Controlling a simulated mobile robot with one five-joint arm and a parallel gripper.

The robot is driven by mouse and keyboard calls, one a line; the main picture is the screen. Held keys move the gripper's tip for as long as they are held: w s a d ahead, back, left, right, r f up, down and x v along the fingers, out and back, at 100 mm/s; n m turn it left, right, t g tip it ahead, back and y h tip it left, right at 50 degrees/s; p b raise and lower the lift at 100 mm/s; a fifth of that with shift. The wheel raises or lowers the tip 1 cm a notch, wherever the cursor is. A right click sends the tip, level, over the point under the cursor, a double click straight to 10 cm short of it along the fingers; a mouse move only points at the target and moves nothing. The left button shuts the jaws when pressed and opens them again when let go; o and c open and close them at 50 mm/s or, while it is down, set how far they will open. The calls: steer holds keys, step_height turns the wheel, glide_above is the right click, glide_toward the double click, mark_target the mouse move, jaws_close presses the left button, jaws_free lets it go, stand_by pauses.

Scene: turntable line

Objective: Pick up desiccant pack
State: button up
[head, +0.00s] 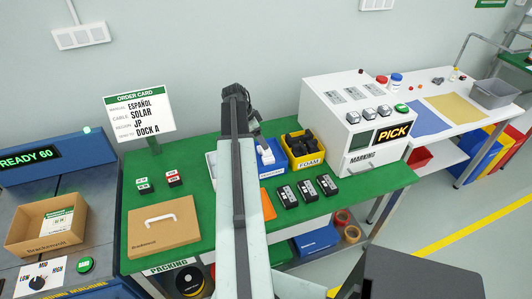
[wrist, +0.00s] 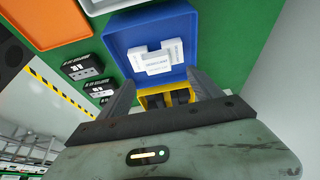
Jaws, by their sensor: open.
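The white desiccant packs (wrist: 158,60) lie together in a blue bin (wrist: 118,42) in the wrist view. In the head view they are a small white shape (head: 267,155) in the blue bin (head: 258,169), partly hidden by my arm. My gripper (wrist: 160,80) is open and empty. In the wrist view its two fingers stand apart at the near side of the blue bin, with the packs beyond and between them. In the head view the gripper end (head: 254,124) is above the back of the green bench, and its fingers are hard to make out.
A yellow foam bin (head: 304,160) with black pieces stands right of the blue bin. Several black boxes (head: 308,190) and an orange item (head: 267,204) lie in front. The white marking machine (head: 350,110) stands right. A cardboard box (head: 164,228) lies left on the green bench (head: 195,180).

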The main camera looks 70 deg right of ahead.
steer(key=b+x, duration=0.1)
steer(key=x, duration=0.1)
steer(key=b+x, duration=0.4)
steer(key=shift+w+a+f, duration=0.2)
steer(key=shift+w+a, duration=0.05)
steer(key=shift+a, duration=0.15)
steer(key=shift+s+d+f, duration=0.1)
steer(key=shift+f, duration=0.05)
steer(key=shift+r, duration=0.2)
steer(key=c, duration=1.4)
